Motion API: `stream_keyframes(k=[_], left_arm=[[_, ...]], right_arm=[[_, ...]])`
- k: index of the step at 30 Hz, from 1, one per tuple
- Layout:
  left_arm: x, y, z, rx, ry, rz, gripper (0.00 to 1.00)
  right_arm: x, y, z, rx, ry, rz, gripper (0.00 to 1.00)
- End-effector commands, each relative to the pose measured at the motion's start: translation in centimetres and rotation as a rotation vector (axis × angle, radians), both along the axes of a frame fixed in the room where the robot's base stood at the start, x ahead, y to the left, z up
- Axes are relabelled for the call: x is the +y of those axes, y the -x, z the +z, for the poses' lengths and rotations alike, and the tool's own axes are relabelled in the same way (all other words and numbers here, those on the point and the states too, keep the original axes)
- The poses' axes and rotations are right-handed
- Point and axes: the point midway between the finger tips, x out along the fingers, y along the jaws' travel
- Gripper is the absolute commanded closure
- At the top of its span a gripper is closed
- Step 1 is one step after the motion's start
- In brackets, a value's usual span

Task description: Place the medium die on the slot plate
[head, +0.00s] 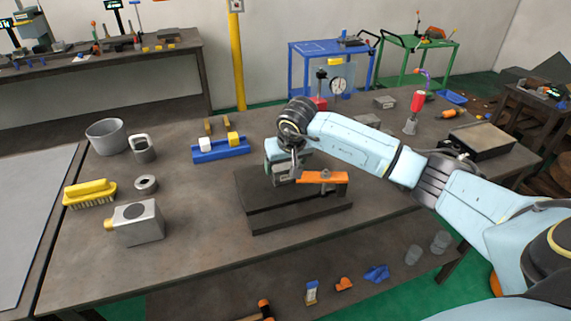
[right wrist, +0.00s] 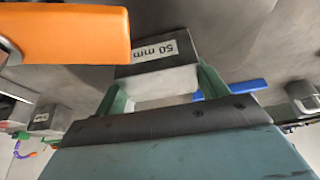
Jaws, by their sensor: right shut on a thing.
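The medium die (right wrist: 158,72) is a grey metal block labelled "50 mm" in the right wrist view, held between the two green fingers of my right gripper (right wrist: 165,86). In the head view the right gripper (head: 286,168) is over the rear part of the dark slot plate (head: 300,217), with the die (head: 284,180) partly hidden under it. I cannot tell whether the die touches the plate. An orange bar (head: 321,177) lies at the plate's right side, close to the die; it also shows large in the right wrist view (right wrist: 65,35). My left gripper is not in view.
Two more grey blocks (head: 384,102) (head: 367,120) stand at the back right. A blue rack (head: 221,150) is behind the plate. A grey block with a brass knob (head: 138,222), a yellow brush (head: 90,193) and a ring (head: 146,184) are at left. The table's front edge is clear.

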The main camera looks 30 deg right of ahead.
Motion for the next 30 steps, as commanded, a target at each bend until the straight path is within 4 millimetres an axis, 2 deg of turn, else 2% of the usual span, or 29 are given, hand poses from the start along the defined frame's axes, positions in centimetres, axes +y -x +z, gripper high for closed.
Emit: stream_keyframes(k=[5,6,11,22,26,30], left_arm=[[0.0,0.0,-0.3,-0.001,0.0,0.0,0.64],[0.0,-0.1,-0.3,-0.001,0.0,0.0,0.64],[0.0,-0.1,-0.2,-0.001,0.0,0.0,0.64],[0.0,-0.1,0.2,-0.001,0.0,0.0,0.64],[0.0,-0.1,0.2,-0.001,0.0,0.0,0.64],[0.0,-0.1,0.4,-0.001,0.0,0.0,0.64]], right_arm=[[0.0,-0.1,0.0,-0.006,0.0,-0.001,0.82],[0.0,0.0,-0.4,0.001,0.001,0.0,0.26],[0.0,0.0,-0.3,0.001,0.0,0.0,0.06],[0.0,0.0,0.2,0.001,0.0,0.0,0.06],[0.1,0.6,2.1,-0.003,0.001,0.002,0.06],[0.4,1.8,5.0,-0.005,0.002,0.001,0.06]])
